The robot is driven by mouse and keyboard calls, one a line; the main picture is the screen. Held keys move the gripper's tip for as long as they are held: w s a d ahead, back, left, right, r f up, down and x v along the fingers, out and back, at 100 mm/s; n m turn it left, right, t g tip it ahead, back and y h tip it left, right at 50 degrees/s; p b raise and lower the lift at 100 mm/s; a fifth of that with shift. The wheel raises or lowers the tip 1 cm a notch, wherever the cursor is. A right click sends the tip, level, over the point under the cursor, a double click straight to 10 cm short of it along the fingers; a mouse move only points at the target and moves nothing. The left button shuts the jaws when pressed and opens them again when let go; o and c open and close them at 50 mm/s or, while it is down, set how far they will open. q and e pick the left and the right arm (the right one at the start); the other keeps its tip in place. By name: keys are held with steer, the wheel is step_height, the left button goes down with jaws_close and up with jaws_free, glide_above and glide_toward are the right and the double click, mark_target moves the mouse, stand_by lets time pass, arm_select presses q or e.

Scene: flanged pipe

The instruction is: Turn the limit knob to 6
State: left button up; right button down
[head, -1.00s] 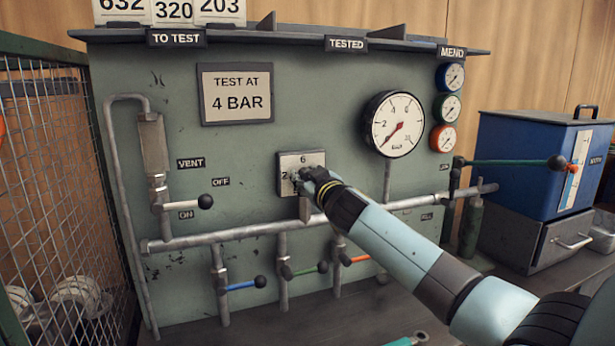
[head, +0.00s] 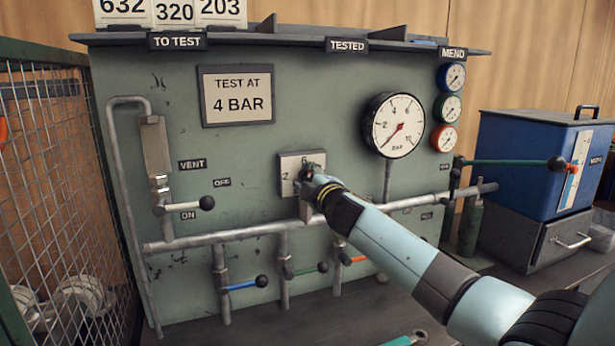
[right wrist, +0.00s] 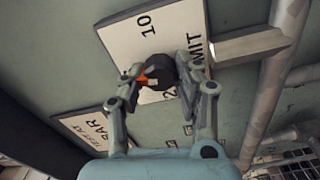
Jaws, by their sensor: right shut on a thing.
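The limit knob (right wrist: 162,74) is black with an orange mark, on a white dial plate (head: 287,163) in the panel's middle. In the right wrist view, the plate (right wrist: 120,38) shows 10, part of a 2 and the end of the word LIMIT. The orange mark faces the plate's top side, where the head view shows the 6, partly covered by my fingers. My right gripper (head: 309,178) is shut on the knob; its fingers (right wrist: 160,84) sit on both sides of it. The head view hides most of the knob. My left gripper is not in view.
A horizontal pipe (head: 250,236) with blue, green and orange valve levers runs below the dial. A large pressure gauge (head: 397,125) is to its right. A vent lever (head: 205,203) is to its left. A sign (head: 237,96) above reads TEST AT 4 BAR.

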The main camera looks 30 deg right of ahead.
steer(key=shift+f+n, duration=0.1)
steer(key=shift+n, duration=1.4)
steer(key=c, duration=1)
jaws_free()
steer(key=shift+a, duration=0.1)
steer(key=shift+o, duration=0.2)
steer(key=shift+s, duration=0.1)
steer(key=v, duration=1.2)
